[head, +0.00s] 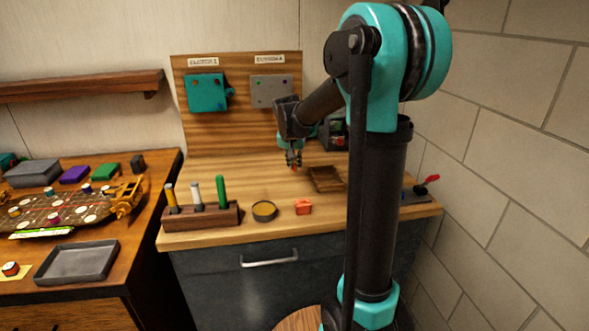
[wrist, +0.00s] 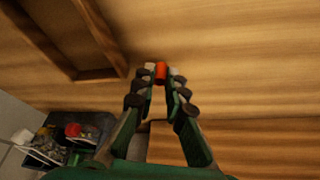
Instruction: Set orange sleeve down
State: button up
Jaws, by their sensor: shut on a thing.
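The orange sleeve (wrist: 161,71) is a small cylinder between the fingertips in the wrist view. In the head view it shows as a small orange spot (head: 295,168) below the fingers. My gripper (wrist: 161,79) is shut on it. In the head view my gripper (head: 293,160) points down over the back of the wooden workbench (head: 240,177). I cannot tell whether the sleeve touches the bench top.
A shallow wooden tray (head: 325,180) lies just right of my gripper. Bare bench lies left of my gripper.

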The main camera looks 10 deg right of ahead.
jog(key=shift+f, duration=1.05)
jog(key=o, duration=0.6)
